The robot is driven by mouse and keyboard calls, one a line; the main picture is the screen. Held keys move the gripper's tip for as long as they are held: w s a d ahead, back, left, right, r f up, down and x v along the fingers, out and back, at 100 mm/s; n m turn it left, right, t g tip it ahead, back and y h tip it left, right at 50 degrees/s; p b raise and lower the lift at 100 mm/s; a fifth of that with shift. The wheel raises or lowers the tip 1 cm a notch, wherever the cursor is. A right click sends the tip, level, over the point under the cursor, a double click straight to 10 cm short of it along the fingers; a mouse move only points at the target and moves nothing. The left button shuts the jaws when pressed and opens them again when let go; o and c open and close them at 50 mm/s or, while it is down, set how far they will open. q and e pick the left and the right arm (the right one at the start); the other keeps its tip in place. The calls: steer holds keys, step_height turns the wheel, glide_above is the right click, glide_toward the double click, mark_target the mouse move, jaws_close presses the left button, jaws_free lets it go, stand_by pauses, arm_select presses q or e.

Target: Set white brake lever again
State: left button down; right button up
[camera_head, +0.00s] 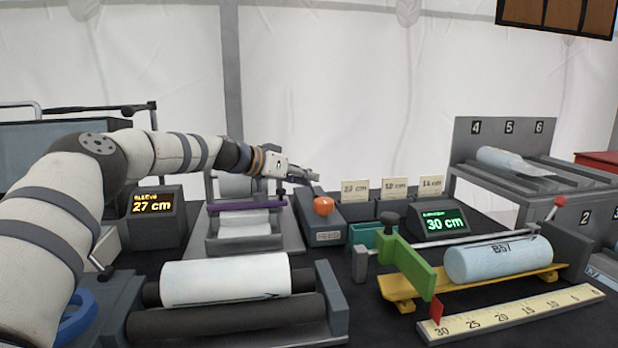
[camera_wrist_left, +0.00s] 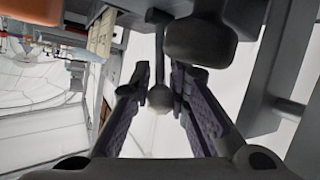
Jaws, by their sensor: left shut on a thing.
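My left gripper (camera_head: 304,174) reaches in from the left above the sleeve machine, near its purple bar (camera_head: 245,205). In the left wrist view its two dark ribbed fingers (camera_wrist_left: 168,100) are closed in around the pale, grey-looking round end of a lever (camera_wrist_left: 160,98), which I take to be the white brake lever. The lever's dark stem runs up from that knob. In the head view the gripper hides most of the lever. My right gripper is not in view.
An orange knob (camera_head: 323,205) on the feed box (camera_head: 320,222) is just right of the gripper. A white roll (camera_head: 225,279) lies in front. A blue cylinder (camera_head: 498,260) lies on a yellow cradle (camera_head: 480,288) behind a ruler (camera_head: 510,316). A sleeve display (camera_head: 153,207) stands left.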

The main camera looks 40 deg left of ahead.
arm_select(q)
steer(key=shift+s+a+t, duration=0.15)
steer(key=shift+t, duration=0.25)
steer(key=c, duration=1.6)
jaws_free()
steer(key=shift+f, duration=0.1)
steer(key=shift+c, duration=0.2)
step_height(320, 180, up, 10)
steer(key=shift+r, duration=0.1)
steer(key=shift+f, duration=0.2)
